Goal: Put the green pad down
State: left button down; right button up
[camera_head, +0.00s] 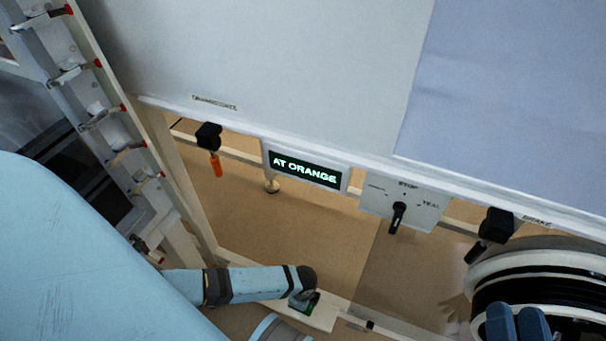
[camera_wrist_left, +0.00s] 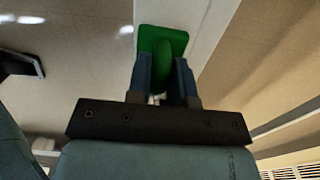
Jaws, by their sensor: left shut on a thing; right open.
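The green pad (camera_wrist_left: 176,37) is a rounded square plate with a raised grip, in the left wrist view. My left gripper (camera_wrist_left: 165,88) is shut on the grip. The pad is in front of a pale beam, and I cannot tell whether it touches it. In the head view my left gripper (camera_head: 306,300) is at the bottom centre, over the pale rail, and only a dark green sliver of the pad (camera_head: 309,308) shows. My right gripper (camera_head: 515,322) is at the bottom right with its blue fingers in front of a black and white round port; it is open and seems empty.
A white table-like panel (camera_head: 290,60) fills the top. Along its edge are an orange-handled lever (camera_head: 215,165), a lit sign reading "AT ORANGE" (camera_head: 305,169), a STOP/TEAL switch (camera_head: 398,215) and a black brake handle (camera_head: 490,230). A pale rack (camera_head: 110,110) stands at left.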

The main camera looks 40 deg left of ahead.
pick_arm(q)
jog(key=shift+f+b, duration=1)
jog(key=shift+f, duration=0.7)
pick_arm(e)
jog(key=shift+w+a+f+n+g, duration=0.1)
jog(key=shift+f+g, duration=0.15)
jog(key=shift+f, duration=0.35)
jog(key=shift+s+a+f+n+g, duration=0.1)
jog(key=shift+f+g, duration=0.1)
jog(key=shift+f, duration=0.45)
jog(key=shift+w+a+f+n+g, duration=0.1)
jog(key=shift+f+g, duration=0.15)
jog(key=shift+f, duration=0.35)
pick_arm(q)
jog(key=shift+f, duration=0.15)
jog(key=c, duration=1)
grip_release()
pick_arm(e)
jog(key=shift+f, duration=0.15)
